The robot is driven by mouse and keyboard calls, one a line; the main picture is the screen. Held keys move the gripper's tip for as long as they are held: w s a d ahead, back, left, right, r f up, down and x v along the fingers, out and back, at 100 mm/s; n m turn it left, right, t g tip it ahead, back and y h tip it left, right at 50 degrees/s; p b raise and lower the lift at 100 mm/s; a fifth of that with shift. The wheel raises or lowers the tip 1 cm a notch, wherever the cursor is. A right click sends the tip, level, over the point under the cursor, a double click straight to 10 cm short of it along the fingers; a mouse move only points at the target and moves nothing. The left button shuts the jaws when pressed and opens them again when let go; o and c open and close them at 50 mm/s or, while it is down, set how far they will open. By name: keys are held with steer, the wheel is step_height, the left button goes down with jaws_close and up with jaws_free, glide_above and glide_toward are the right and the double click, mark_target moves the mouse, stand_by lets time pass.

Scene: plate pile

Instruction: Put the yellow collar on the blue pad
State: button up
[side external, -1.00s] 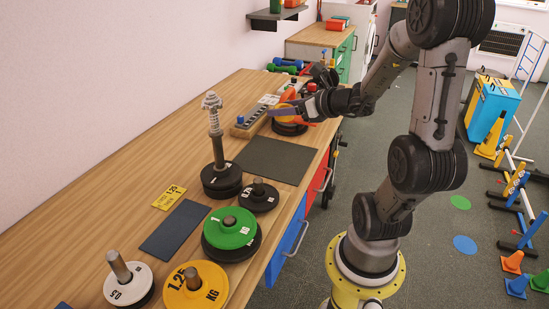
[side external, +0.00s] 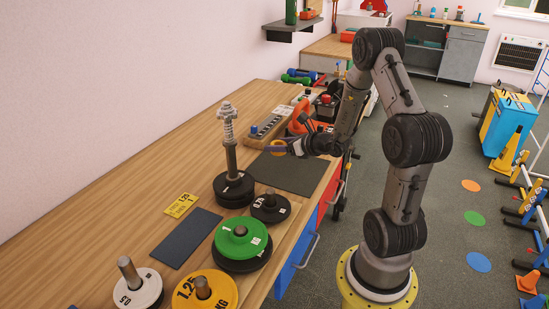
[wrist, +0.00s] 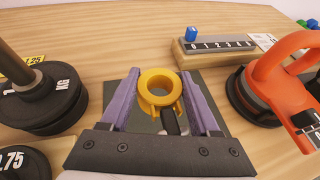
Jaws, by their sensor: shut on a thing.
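My gripper (wrist: 160,98) is shut on the yellow collar (wrist: 158,84), a ring with small lugs, held between its purple fingers in the wrist view. In the side view my gripper (side external: 279,147) is above the dark grey mat, with the collar (side external: 279,142) small and partly hidden at its fingertips. The blue pad (side external: 186,238) is a dark blue rectangle lying flat and bare at the left of the bench, beyond the black plate stack from my gripper. The pad is not in the wrist view.
The black plate stack (side external: 234,190) with a tall spring-topped post stands between mat (side external: 300,176) and pad. An orange-handled weight (wrist: 284,66) is right of my gripper.

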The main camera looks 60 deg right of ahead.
mark_target(274, 164)
steer(key=f, duration=0.1)
steer(key=w+d+f, duration=0.1)
steer(key=w+f, duration=0.1)
steer(key=shift+d, duration=0.25)
steer(key=shift+w+d+f, duration=0.1)
steer(key=shift+f, duration=0.75)
steer(key=shift+w+d+f, duration=0.1)
steer(key=shift+f, duration=0.75)
steer(key=shift+f, duration=0.1)
steer(key=o, duration=1.4)
steer(key=shift+a, duration=0.1)
steer(key=shift+o, duration=0.2)
steer(key=shift+r, duration=0.2)
steer(key=v, duration=0.6)
steer(key=shift+s, duration=0.15)
steer(key=shift+o, duration=0.4)
steer(key=shift+s+a+r, duration=0.2)
steer(key=shift+s, duration=0.3)
